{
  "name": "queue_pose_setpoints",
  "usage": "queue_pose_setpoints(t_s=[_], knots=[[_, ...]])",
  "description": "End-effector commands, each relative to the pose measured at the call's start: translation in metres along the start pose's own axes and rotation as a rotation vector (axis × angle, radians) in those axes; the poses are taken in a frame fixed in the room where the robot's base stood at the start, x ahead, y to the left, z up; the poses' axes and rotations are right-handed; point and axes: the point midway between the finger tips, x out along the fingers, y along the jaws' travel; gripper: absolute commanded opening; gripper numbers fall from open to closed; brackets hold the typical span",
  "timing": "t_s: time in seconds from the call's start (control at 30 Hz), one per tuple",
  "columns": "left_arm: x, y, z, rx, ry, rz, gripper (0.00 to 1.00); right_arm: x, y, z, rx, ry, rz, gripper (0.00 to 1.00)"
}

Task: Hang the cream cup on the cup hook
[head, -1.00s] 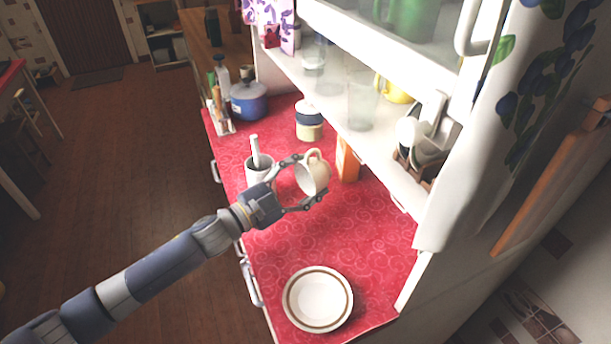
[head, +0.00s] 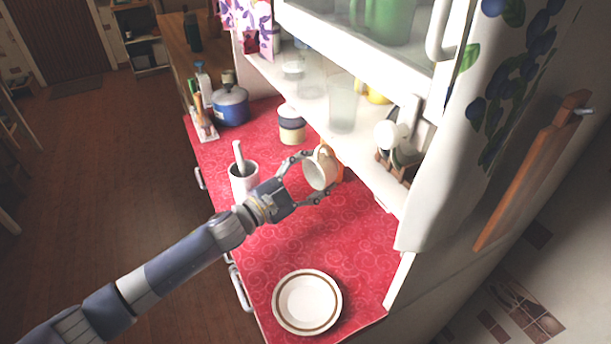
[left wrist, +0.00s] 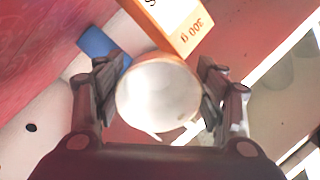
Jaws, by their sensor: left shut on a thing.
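The cream cup (head: 319,172) is held above the red counter in the head view, tilted with its mouth towards my wrist. My left gripper (head: 306,178) is shut on it, one finger on each side. In the left wrist view the cup (left wrist: 158,96) sits between the two fingers of the left gripper (left wrist: 160,100), and I look into its pale inside. The cup hook cannot be made out in either view. My right gripper is not in view.
An orange box (left wrist: 170,22) stands just beyond the cup. A mortar (head: 243,180), a lidded jar (head: 291,125), a blue pot (head: 231,105) and a plate (head: 307,302) stand on the counter (head: 330,235).

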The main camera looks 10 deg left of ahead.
Motion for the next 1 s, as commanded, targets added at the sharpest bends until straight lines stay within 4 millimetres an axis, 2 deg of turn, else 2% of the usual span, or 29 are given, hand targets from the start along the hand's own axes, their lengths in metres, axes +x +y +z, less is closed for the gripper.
queue_pose_setpoints(t_s=[0.4, 0.73, 1.0], knots=[[0.029, 0.006, -0.005, 0.000, 0.002, -0.001, 0.36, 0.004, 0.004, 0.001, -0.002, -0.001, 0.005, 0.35], [0.022, 0.023, -0.021, -0.003, 0.001, 0.000, 0.36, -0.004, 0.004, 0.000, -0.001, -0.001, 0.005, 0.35], [0.019, 0.035, -0.022, -0.002, 0.001, -0.001, 0.36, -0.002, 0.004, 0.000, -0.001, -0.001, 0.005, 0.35]])
